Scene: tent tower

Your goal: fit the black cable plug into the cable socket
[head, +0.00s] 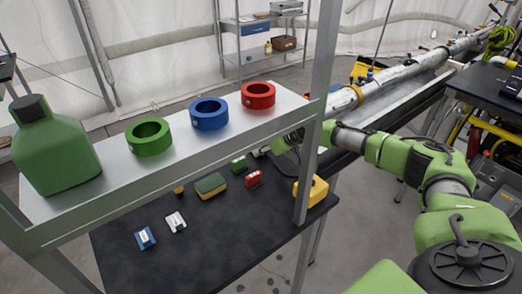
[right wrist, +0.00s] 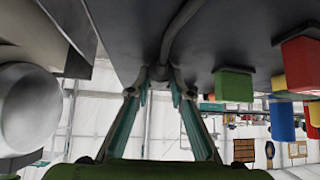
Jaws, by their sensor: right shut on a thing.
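My right gripper (right wrist: 163,82) shows in the right wrist view with its two teal fingers closing in on a dark plug (right wrist: 160,72). It is shut on the plug, and a grey cable (right wrist: 184,26) runs from it along the dark table surface. In the head view my right arm reaches in from the right, and the gripper (head: 284,143) is low over the back of the table, partly hidden by the shelf post. The plug is too small and covered to make out there. I cannot identify the cable socket in either view. My left gripper is not in view.
A metal shelf (head: 85,190) with a green bottle (head: 55,150) and green, blue and red rings stands in front of the black table (head: 125,262). Its post (head: 318,110) is close to my right wrist. Coloured blocks and a sponge (head: 210,186) lie on the table.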

